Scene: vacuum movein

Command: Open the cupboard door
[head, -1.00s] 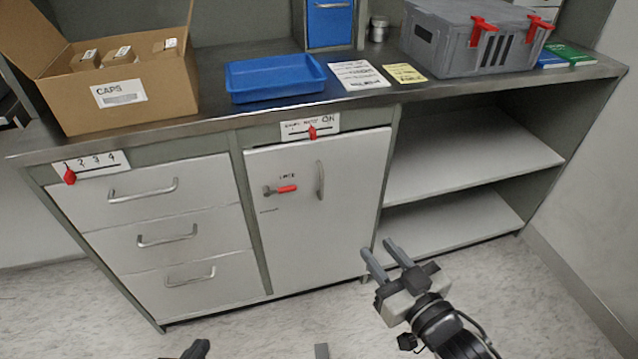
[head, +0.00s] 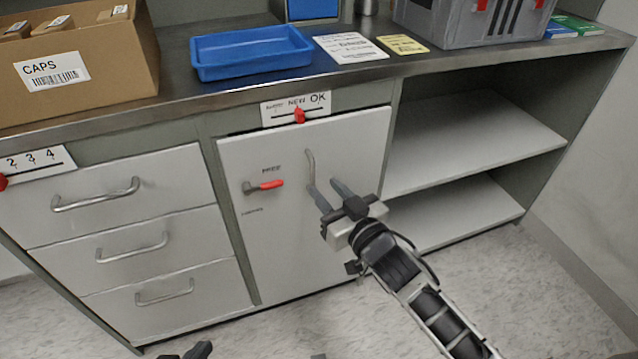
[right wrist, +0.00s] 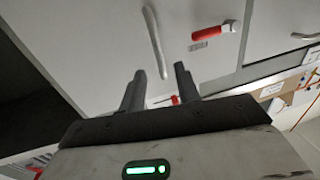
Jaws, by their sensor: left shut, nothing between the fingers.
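The white cupboard door (head: 285,225) sits flush in the front of the bench. It bears a vertical metal handle (head: 310,165) and a red-gripped lever (head: 264,186). My right gripper (head: 327,187) is open and empty, its tips just below and right of the handle in the head view. In the right wrist view the handle (right wrist: 154,42) stands beyond the fingers (right wrist: 157,82), not between them; the red lever (right wrist: 212,33) is to its right. My left gripper (head: 198,350) shows only in part at the bottom edge, shut and away from the door.
A label with a red pointer (head: 299,115) sits above the door. Drawers (head: 110,200) are left; open shelves (head: 480,135) are right. A blue tray (head: 250,52), a cardboard box (head: 80,70) and a grey crate (head: 470,25) stand on the worktop.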

